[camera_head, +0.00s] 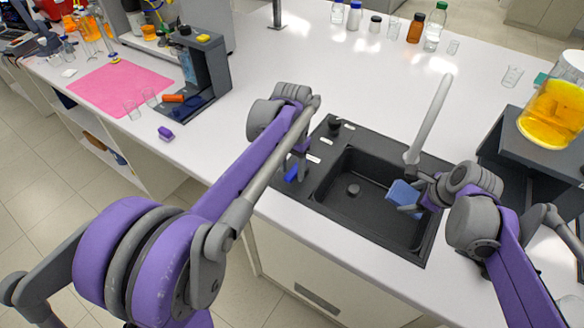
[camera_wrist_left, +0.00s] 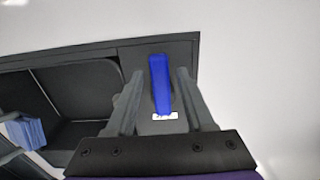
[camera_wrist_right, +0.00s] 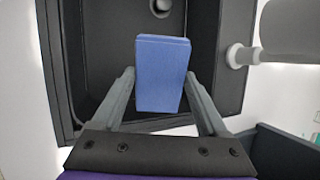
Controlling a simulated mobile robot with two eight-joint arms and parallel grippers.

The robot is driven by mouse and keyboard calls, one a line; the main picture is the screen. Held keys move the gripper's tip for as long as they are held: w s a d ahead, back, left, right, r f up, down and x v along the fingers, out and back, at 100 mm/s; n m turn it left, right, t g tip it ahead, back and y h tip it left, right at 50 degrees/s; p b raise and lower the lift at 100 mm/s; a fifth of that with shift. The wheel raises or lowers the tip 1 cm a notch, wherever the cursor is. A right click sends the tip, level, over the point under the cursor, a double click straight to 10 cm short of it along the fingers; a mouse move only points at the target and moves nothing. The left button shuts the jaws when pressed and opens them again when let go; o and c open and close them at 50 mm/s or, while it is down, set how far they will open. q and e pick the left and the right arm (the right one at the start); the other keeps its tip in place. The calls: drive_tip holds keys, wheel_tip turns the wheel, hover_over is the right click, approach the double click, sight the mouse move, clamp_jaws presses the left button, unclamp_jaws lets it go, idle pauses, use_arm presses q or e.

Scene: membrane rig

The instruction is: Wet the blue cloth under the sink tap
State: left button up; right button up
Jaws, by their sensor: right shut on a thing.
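The blue cloth (camera_head: 403,193) is a folded light-blue block over the right part of the sink basin (camera_head: 345,207). My right gripper (camera_head: 420,192) is shut on it; in the right wrist view the cloth (camera_wrist_right: 162,75) sits between the fingers (camera_wrist_right: 160,85). The pale sink tap (camera_head: 430,118) rises behind the cloth, and no water stream is visible. A dark-blue lever (camera_head: 291,173) stands on the sink's left ledge. My left gripper (camera_head: 297,165) is open around it; in the left wrist view the lever (camera_wrist_left: 160,85) lies between the fingers (camera_wrist_left: 158,90), with gaps on both sides.
A flask of yellow liquid (camera_head: 555,108) stands on a dark stand right of the sink. Several bottles line the bench's back. A pink mat (camera_head: 118,88), small glasses and a dark device (camera_head: 205,75) are at the left.

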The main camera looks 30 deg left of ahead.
use_arm(q)
clamp_jaws()
idle(1.2)
